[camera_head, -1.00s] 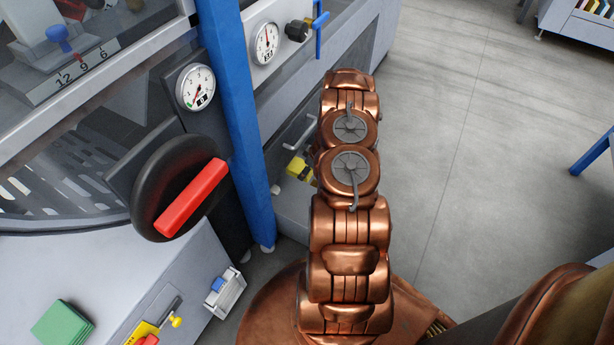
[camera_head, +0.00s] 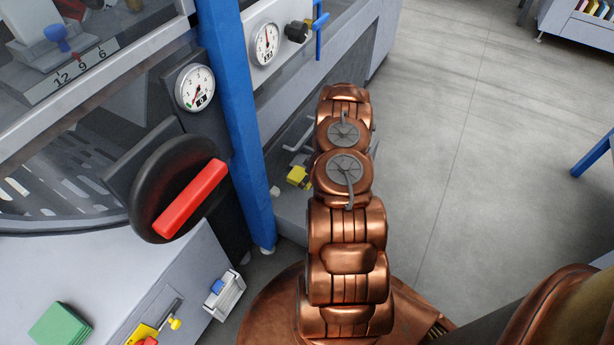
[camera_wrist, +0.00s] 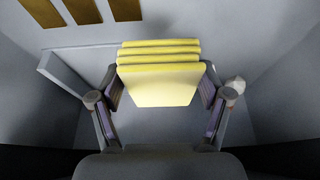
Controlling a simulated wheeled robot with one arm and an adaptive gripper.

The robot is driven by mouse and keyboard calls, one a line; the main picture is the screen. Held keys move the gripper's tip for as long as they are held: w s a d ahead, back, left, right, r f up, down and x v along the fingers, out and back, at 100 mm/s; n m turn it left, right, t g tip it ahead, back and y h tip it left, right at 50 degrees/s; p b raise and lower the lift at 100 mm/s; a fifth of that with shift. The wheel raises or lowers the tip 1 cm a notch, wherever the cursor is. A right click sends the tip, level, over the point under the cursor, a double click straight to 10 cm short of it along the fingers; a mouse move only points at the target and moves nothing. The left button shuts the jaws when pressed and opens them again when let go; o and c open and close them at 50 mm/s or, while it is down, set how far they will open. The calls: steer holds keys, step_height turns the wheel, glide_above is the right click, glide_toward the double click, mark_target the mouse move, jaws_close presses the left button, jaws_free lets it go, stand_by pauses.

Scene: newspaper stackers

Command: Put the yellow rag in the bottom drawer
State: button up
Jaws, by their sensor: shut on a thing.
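The yellow rag (camera_wrist: 158,84) is folded in several layers and sits between the two fingers of my gripper (camera_wrist: 158,98) in the wrist view. The fingers are closed on its sides. In the head view a small part of the rag (camera_head: 298,176) shows left of my arm, low beside the grey machine; my arm hides the gripper there. Grey walls and a plain grey surface (camera_wrist: 160,128) surround the rag in the wrist view. A grey surface (camera_head: 291,207) lies below the rag in the head view; I cannot tell clearly whether it is the bottom drawer.
A pale handle (camera_head: 300,135) is just above the rag. A blue post (camera_head: 243,130) stands to its left, with a black knob with a red bar (camera_head: 186,195) beyond. Open floor (camera_head: 460,150) is at right.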

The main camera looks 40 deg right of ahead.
steer(key=shift+f, duration=0.2)
steer(key=o, duration=1.3)
steer(key=shift+r, duration=0.15)
steer(key=shift+r+b, duration=0.2)
steer(key=shift+b, duration=0.3)
steer(key=shift+p+v, duration=1.7)
steer(key=shift+v, duration=4.5)
steer(key=shift+r, duration=0.15)
